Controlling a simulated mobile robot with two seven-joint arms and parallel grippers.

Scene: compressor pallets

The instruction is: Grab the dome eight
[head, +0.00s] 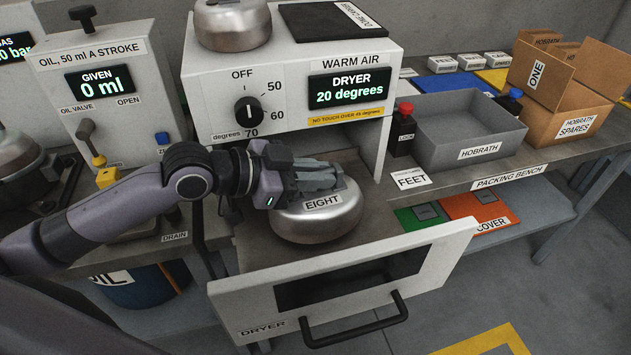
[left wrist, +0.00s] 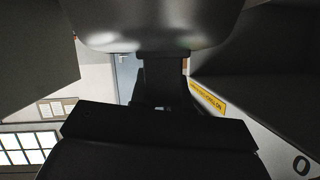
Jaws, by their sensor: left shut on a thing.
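The dome eight (head: 325,212) is a rounded grey metal dome with an "EIGHT" label. In the head view it is at the dryer's open front, above the lowered dryer door (head: 350,283). My left gripper (head: 318,178) is shut on the top of the dome, and its fingers hide the dome's upper part. In the left wrist view the dome's metal underside or side (left wrist: 155,25) fills the top, close to the camera. I cannot tell whether the dome rests on a surface or hangs just clear. My right gripper is not in view.
The dryer (head: 290,95) reads 20 degrees, its knob (head: 248,112) near 70 or OFF side unclear. Another dome (head: 232,25) sits on top. Right are a grey HOBRATH tray (head: 470,135), a cardboard box (head: 565,90) and a FEET label (head: 411,180). The oil unit (head: 100,90) stands left.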

